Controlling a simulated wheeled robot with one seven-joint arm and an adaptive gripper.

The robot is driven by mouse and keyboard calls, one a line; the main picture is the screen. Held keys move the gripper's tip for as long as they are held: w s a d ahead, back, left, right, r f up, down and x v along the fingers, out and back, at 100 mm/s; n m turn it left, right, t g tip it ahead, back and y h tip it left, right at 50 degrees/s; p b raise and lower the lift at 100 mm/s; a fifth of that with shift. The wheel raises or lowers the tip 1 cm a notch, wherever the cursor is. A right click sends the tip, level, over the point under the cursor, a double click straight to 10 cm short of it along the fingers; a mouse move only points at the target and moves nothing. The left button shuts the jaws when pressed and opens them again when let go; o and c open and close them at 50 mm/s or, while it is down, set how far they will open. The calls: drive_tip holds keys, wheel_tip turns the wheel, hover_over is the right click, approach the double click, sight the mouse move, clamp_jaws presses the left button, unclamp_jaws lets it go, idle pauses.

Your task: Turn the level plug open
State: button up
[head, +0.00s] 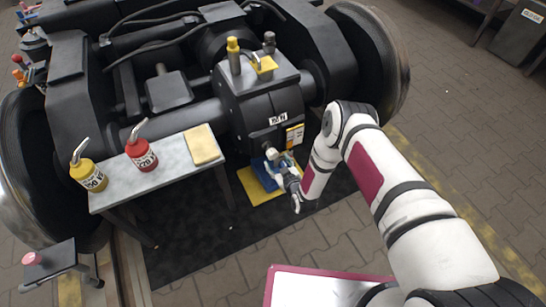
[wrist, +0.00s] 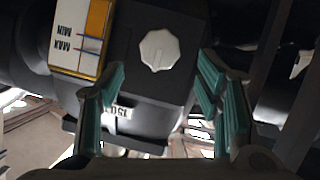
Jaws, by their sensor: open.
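The level plug is a pale, ribbed round knob (wrist: 158,50) on the dark front face of the gearbox housing (head: 262,100). In the wrist view it lies ahead of my gripper (wrist: 163,72), roughly between the lines of its two green-padded fingers. The fingers are spread apart with nothing between them, and no contact with the knob shows. In the head view my gripper (head: 274,158) is low in front of the housing, and I cannot make out the knob there. A level label marked MAX and MIN (wrist: 78,38) sits beside the knob; it also shows in the head view (head: 295,135).
A bench (head: 180,172) at left holds a yellow oil can (head: 88,175), a red oil can (head: 141,152) and a folded yellow cloth (head: 202,144). A blue object (head: 264,178) on a yellow mat (head: 255,192) lies below my gripper. Wheels flank the housing.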

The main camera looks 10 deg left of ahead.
sight(274, 156)
drive_tip(key=b+x, duration=0.2)
drive_tip(key=x, duration=0.4)
drive_tip(key=shift+w+a+f, duration=0.15)
drive_tip(key=shift+w, duration=0.1)
drive_tip(key=c, duration=1.2)
